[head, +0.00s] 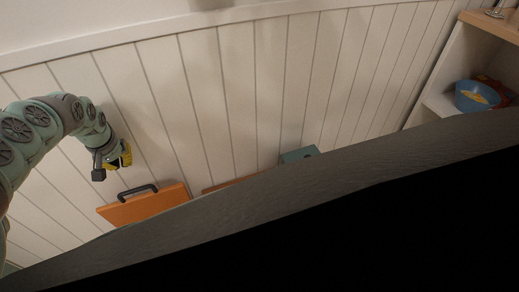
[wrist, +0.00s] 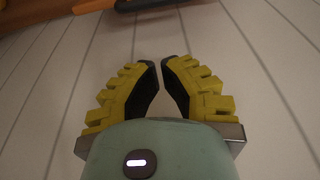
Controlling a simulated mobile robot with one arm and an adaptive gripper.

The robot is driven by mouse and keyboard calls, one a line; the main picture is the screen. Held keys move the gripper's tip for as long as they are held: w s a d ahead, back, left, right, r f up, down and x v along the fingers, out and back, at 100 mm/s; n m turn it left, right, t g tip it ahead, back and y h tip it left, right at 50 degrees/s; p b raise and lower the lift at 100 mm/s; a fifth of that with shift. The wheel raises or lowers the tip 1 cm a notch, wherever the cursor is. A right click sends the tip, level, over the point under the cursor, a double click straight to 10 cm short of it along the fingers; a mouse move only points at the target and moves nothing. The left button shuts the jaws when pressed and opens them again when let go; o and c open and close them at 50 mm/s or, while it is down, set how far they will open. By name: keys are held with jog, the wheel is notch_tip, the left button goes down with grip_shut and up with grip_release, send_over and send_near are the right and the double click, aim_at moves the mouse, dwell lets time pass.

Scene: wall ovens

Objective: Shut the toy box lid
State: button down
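The toy box lid (head: 145,208) is an orange panel with a dark handle (head: 137,191) on it. It stands raised and tilted near the wall in the head view. The box body is mostly hidden by a dark grey surface in front. My gripper (head: 124,157), with yellow fingers, is above and left of the handle, apart from it. In the wrist view my gripper (wrist: 161,68) is empty, with a narrow gap between its fingertips. An orange edge (wrist: 75,5) and a dark bar (wrist: 138,4), likely the lid and handle, show at the top there.
A dark grey surface (head: 260,205) fills the lower part of the head view. A teal object (head: 299,155) shows behind it. A shelf at the right holds a blue bowl (head: 473,101). A white panelled wall (head: 240,85) stands behind.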

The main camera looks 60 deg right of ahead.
jog(key=shift+s+f+b+x, duration=0.1)
jog(key=shift+s+b+x, duration=0.25)
jog(key=shift+b+x, duration=1.1)
jog(key=shift+s+f+b+x, duration=0.1)
jog(key=shift+s+b+x, duration=0.25)
jog(key=shift+b+x, duration=1.1)
jog(key=shift+s+b+x, duration=0.35)
jog(key=shift+b+x, duration=0.35)
jog(key=shift+x, duration=1.5)
jog(key=shift+s+p, duration=0.1)
jog(key=shift+p, duration=0.4)
jog(key=s+a+p, duration=0.1)
jog(key=p, duration=0.3)
jog(key=shift+a+f, duration=0.1)
jog(key=shift+a, duration=0.05)
